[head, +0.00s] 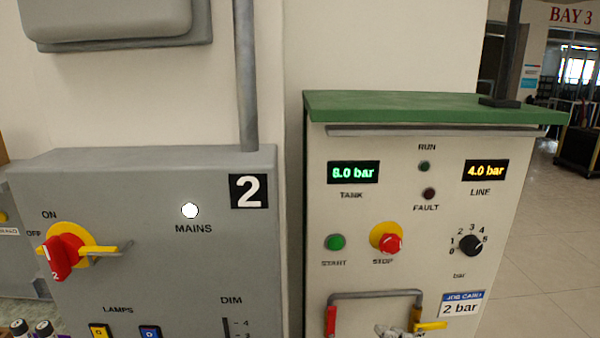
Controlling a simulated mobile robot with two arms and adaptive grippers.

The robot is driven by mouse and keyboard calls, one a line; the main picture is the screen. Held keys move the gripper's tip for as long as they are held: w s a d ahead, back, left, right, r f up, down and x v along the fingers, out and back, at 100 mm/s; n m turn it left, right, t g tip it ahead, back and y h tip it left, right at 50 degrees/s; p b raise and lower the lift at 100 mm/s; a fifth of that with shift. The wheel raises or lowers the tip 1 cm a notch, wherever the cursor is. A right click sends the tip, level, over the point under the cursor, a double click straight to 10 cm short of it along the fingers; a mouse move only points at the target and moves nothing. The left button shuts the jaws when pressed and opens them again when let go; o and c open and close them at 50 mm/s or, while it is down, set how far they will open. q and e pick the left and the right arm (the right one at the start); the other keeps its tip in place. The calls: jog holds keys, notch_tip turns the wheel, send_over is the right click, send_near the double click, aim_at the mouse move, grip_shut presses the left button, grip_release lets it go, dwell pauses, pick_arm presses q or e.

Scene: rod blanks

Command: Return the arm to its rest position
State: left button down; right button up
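Neither of my grippers shows in the head view, and no part of my arms can be made out for sure. In front of me on the right is a cream control cabinet (390,235) with a green top (420,107). Its green tank display (353,172) is lit, with a first digit that is hard to read. Its line display (485,170) reads 4.0 bar. A black knob (470,245) sits in a scale from 0 upward. A job card (461,305) reads 2 bar.
A grey panel (130,185) marked 2 stands at left, with a red and yellow rotary switch (66,252) and lit white mains lamp (190,210). A pipe with a red handle (331,321) and a yellow lever (431,326) shows low on the cabinet. Open floor (535,230) lies right.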

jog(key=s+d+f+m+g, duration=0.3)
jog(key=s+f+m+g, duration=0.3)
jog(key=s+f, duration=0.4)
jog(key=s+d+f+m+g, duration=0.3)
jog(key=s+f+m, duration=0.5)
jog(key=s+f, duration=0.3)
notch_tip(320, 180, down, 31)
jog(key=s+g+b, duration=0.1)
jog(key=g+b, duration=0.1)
jog(key=b, duration=0.3)
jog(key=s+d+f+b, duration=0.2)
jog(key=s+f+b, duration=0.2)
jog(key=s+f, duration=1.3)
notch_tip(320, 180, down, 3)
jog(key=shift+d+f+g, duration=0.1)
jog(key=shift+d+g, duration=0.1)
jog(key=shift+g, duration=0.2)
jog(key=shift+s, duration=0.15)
